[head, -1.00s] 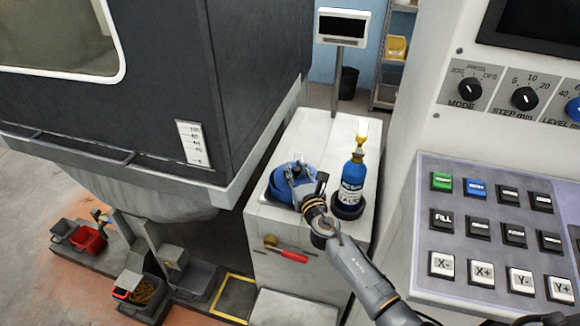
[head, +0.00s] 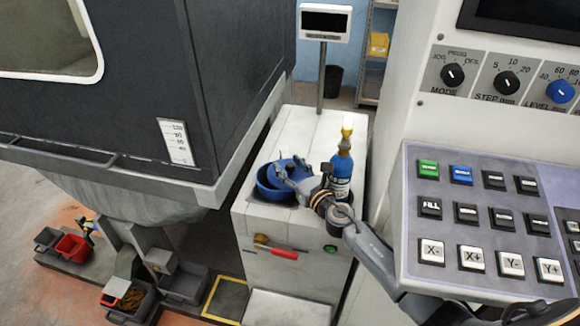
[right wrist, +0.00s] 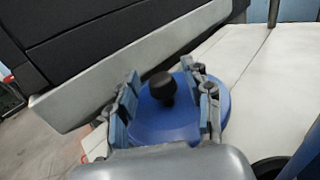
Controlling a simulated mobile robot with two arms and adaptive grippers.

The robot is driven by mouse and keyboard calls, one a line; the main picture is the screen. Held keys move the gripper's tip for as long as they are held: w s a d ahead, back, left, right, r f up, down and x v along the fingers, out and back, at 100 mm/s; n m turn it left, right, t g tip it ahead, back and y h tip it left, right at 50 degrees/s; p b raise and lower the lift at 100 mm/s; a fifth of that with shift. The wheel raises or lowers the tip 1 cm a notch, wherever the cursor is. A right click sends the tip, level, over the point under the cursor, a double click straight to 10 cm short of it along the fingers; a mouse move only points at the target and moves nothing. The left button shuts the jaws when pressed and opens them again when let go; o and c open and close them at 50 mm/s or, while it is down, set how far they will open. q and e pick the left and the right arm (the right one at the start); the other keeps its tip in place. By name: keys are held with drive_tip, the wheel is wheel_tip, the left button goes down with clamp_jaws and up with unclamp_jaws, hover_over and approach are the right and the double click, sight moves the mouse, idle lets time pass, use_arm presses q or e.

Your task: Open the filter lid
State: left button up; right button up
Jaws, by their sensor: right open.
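The blue round filter (head: 264,187) sits in the top of the white cabinet in the head view, partly hidden by my right gripper (head: 289,176). Its rim and a second blue curved edge show, but I cannot tell from here how far the lid is raised. In the right wrist view the blue lid (right wrist: 165,132) carries a black round knob (right wrist: 162,87). The open fingers of my right gripper (right wrist: 165,95) stand on either side of the knob, apart from it. My left gripper is not in view.
A blue bottle with a yellow top (head: 342,165) stands close behind my right wrist. A white cabinet (head: 310,135) bears both, with a red-handled valve (head: 284,253) on its front. The button panel (head: 480,200) is at right; a dark machine housing (head: 240,70) is at left.

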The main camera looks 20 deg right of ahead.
drive_tip(key=shift+s+d, duration=0.1)
drive_tip(key=shift+s, duration=0.05)
drive_tip(key=v, duration=1.1)
drive_tip(key=shift+s, duration=0.35)
